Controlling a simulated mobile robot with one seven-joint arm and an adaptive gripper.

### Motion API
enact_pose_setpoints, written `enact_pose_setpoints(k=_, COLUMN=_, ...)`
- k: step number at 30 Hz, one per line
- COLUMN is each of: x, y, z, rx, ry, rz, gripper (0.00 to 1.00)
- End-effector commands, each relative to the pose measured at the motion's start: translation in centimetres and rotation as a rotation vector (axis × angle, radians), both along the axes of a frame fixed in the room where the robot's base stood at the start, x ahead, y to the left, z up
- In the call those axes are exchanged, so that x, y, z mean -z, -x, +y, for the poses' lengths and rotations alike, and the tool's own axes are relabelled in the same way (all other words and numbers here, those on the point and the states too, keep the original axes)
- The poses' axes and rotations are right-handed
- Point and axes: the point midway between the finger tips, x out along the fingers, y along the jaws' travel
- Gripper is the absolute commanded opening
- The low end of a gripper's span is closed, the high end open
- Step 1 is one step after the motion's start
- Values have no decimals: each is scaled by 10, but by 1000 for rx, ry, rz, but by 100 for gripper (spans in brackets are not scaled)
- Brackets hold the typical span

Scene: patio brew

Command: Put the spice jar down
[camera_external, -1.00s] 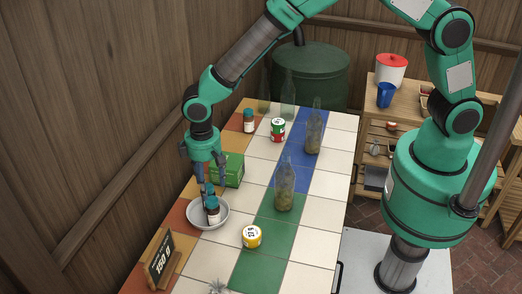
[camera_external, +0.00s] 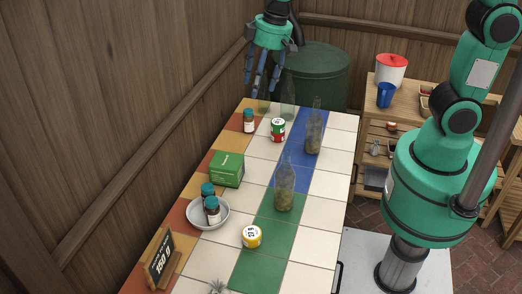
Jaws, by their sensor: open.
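Two spice jars with teal lids stand together in a shallow grey-white bowl at the table's left side: a rear jar (camera_external: 207,191) and a front jar (camera_external: 212,211). A third teal-lidded jar (camera_external: 249,121) stands on an orange tile at the far left of the table. My gripper (camera_external: 262,84) is open and empty, raised above the far end of the table, well away from the bowl (camera_external: 193,222). Its fingers point down.
A green box (camera_external: 227,169) stands behind the bowl. A yellow-and-white tin (camera_external: 251,236), a red-green can (camera_external: 278,130), bottles (camera_external: 284,188) (camera_external: 313,133) and a "150 g" sign (camera_external: 160,259) are on the table. White tiles on the right are bare.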

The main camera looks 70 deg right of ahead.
Motion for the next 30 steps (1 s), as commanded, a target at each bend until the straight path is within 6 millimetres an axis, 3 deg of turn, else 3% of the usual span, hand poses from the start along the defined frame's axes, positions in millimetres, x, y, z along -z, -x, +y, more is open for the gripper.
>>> enact_pose_setpoints(k=6, x=-47, y=55, z=-34, rx=21, ry=-5, rz=-61, gripper=56)
enact_pose_setpoints(k=15, x=-86, y=136, z=-72, rx=45, ry=-5, rz=-142, gripper=56)
enact_pose_setpoints(k=24, x=-100, y=217, z=-99, rx=69, ry=4, rz=-220, gripper=56)
enact_pose_setpoints(k=30, x=-98, y=255, z=-109, rx=82, ry=10, rz=-258, gripper=56)
